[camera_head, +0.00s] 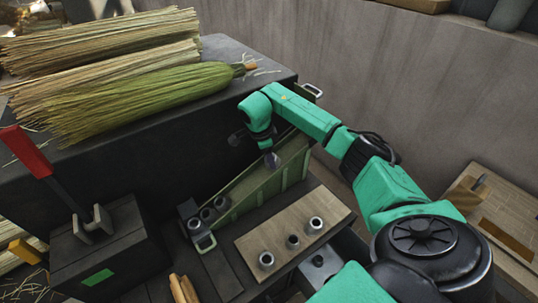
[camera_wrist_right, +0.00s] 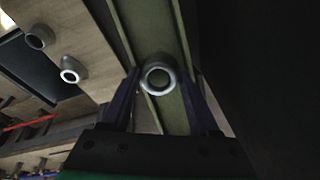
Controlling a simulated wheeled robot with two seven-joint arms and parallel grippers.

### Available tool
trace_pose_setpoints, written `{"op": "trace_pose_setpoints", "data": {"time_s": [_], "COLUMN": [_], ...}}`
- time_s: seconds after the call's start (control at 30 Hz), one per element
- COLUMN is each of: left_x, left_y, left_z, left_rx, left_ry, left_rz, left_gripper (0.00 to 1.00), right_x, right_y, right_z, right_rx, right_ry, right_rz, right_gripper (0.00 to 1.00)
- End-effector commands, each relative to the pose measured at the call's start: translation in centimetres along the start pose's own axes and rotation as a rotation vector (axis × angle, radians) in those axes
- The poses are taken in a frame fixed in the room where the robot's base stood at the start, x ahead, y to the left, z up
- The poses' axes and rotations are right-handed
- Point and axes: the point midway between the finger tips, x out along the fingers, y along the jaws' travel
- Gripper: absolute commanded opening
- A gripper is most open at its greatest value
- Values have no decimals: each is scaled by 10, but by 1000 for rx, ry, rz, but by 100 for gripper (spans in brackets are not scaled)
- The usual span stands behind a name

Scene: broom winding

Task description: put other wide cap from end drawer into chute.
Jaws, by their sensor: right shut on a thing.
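My right gripper (camera_head: 271,160) is above the green sloping chute (camera_head: 262,180) in the head view. In the right wrist view the right gripper (camera_wrist_right: 159,82) is shut on a metal ring-shaped cap (camera_wrist_right: 158,76), with the chute's channel (camera_wrist_right: 150,25) behind it. The cap looks held over the channel; whether it touches the chute I cannot tell. The end drawer (camera_head: 338,250) stands open at the board's right end, with a small round part (camera_head: 318,261) in it. My left gripper is not in view.
Several dark caps (camera_head: 208,214) sit in the chute's lower end. A wooden board (camera_head: 275,226) carries three round caps of differing size. A box with a red-handled lever (camera_head: 88,222) stands at left. Straw bundles (camera_head: 130,95) lie on the dark bench.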

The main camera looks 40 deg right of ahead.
Motion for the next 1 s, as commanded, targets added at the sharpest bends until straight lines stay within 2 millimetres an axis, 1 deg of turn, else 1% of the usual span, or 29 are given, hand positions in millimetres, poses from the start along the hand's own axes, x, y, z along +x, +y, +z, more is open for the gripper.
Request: {"op": "trace_pose_setpoints", "data": {"time_s": [0.1, 0.13, 0.2, 0.67, 0.77, 1.0], "left_x": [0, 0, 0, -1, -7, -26], "left_y": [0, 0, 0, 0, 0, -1], "left_z": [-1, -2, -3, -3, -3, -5], "left_rx": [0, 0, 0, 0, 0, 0], "left_ry": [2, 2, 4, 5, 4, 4], "left_rz": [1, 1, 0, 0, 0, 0], "left_gripper": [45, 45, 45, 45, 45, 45], "right_x": [1, 1, 1, -1, -8, -33], "right_y": [0, 0, 0, -1, -2, -6], "right_z": [-1, -1, -1, -1, -2, -8], "right_rx": [0, 0, 0, 0, 1, 1], "right_ry": [3, 3, 3, 2, 2, 2], "right_rz": [-1, -2, -2, -3, -4, -4], "right_gripper": [0, 73, 97, 97, 97, 97]}}
